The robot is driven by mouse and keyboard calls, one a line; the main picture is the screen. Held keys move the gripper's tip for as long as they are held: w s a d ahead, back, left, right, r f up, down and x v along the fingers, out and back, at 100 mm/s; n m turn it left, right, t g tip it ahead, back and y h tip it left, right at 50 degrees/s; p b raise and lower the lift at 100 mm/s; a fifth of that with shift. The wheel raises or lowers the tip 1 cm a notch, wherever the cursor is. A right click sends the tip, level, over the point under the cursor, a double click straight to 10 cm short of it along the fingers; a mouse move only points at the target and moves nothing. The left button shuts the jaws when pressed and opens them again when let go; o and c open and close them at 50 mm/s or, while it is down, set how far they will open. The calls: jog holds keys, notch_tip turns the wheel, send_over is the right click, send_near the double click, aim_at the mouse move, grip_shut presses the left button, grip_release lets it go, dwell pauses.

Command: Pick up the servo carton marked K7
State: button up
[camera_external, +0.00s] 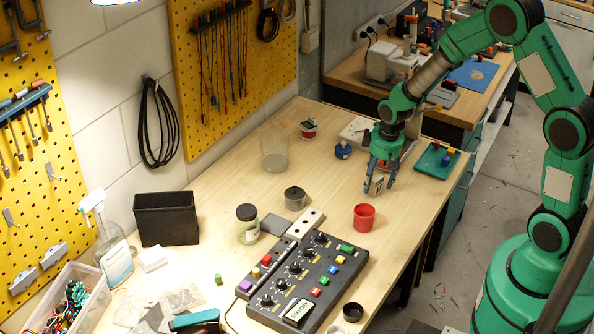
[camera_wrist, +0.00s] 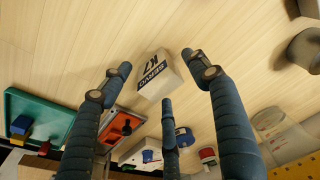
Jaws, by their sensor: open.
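The servo carton is a small white box with "SERVO K7" in dark print; it shows in the wrist view (camera_wrist: 155,74) at upper centre. In the external view a small part of the carton (camera_external: 379,185) shows among the fingers. My gripper has three dark blue fingers, which show in the wrist view (camera_wrist: 158,80) and the external view (camera_external: 378,187). They are spread open around the carton, with its printed face visible between them. I see no finger clearly pressing on it. The fingers hide part of the carton in the external view.
A red cup (camera_external: 364,218) stands just in front of my gripper. A green tray (camera_external: 436,160) with small blocks lies to the right, and a blue-lidded pot (camera_external: 343,151) to the left behind. A control box (camera_external: 305,280) fills the front bench.

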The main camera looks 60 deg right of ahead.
jog(key=shift+f, duration=0.2)
dwell(0.4)
jog(key=c, duration=1.5)
